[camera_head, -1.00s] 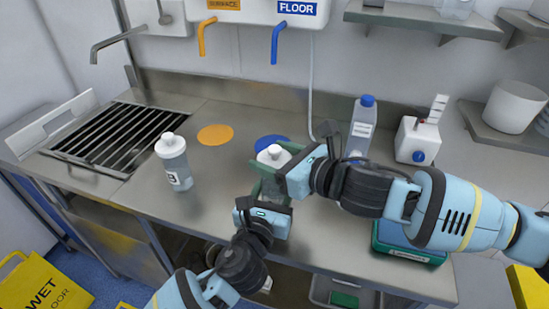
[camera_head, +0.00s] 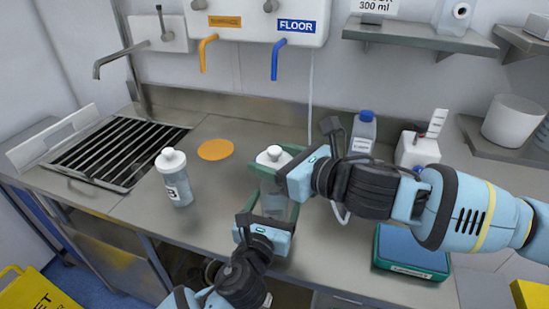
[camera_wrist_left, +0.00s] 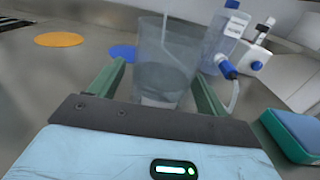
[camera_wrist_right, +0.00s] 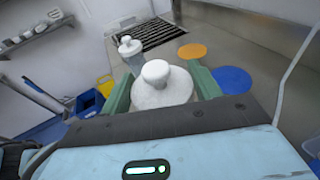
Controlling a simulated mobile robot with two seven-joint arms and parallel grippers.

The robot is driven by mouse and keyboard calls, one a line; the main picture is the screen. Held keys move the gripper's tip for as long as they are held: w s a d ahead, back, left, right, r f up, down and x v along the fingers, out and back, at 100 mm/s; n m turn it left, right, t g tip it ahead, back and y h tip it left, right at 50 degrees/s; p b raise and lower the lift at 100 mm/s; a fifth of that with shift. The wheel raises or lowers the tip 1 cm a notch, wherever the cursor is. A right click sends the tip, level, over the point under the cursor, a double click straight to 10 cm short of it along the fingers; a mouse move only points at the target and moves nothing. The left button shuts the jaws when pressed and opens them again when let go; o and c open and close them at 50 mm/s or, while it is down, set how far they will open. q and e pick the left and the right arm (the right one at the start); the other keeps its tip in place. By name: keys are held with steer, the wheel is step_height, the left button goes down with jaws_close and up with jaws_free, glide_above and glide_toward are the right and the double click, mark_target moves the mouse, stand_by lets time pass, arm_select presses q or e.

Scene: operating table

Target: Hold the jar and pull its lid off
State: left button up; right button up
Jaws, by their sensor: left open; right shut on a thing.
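A pale translucent jar (camera_head: 273,200) stands upright in the middle of the head view, with a white knobbed lid (camera_head: 270,157) at its top. My right gripper (camera_head: 270,163) is shut on the lid; the right wrist view shows the lid (camera_wrist_right: 158,88) between its green fingers. My left gripper (camera_head: 272,216) is open around the jar's lower body. In the left wrist view the jar (camera_wrist_left: 166,72) is between its spread fingers, and the lid is not visible there. Whether the lid and jar are apart cannot be told.
A white-capped bottle (camera_head: 174,180) stands left of the jar, by an orange disc (camera_head: 215,149). A blue-capped bottle (camera_head: 364,132), a white dispenser (camera_head: 416,150) and a blue-topped scale (camera_head: 408,250) are to the right. The drain grate (camera_head: 115,150) is at left.

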arm_select(q)
steer(key=shift+s, duration=0.1)
steer(key=v, duration=1.2)
arm_select(e)
steer(key=shift+r, duration=0.65)
arm_select(q)
steer(key=shift+a, duration=0.1)
